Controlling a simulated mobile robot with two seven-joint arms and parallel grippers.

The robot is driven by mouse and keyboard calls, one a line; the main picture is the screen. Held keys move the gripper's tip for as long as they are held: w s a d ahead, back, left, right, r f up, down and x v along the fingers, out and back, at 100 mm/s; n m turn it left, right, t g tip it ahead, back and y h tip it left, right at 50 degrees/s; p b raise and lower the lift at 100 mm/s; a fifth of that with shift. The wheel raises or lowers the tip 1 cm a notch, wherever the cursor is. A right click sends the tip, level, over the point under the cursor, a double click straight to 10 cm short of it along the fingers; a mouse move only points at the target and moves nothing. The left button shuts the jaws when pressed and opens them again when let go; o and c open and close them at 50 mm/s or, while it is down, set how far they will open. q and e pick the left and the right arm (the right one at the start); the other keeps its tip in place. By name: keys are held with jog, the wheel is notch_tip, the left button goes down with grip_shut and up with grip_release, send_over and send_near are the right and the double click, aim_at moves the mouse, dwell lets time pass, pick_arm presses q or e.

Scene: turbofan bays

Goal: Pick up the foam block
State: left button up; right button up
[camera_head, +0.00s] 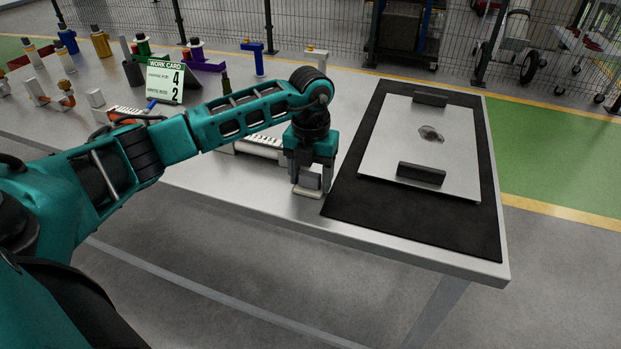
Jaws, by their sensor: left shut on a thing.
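My left gripper (310,184) reaches down over the table near its front edge, just left of the black mat. It is shut on a small pale grey block (309,181), which looks like the foam block. The fingers stand on either side of it and hide part of it. The block is at or very near the table top; I cannot tell whether it touches. My right gripper is not in view.
A black mat (463,234) lies on the table's right end, with a metal plate (385,140) with two dark handles on it. A white ribbed part (262,142) lies behind my gripper.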

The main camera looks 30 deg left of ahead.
aim_at(311, 173)
pick_arm(q)
notch_tip(311, 173, up, 20)
jog(key=p, duration=0.1)
jog(key=shift+p, duration=0.3)
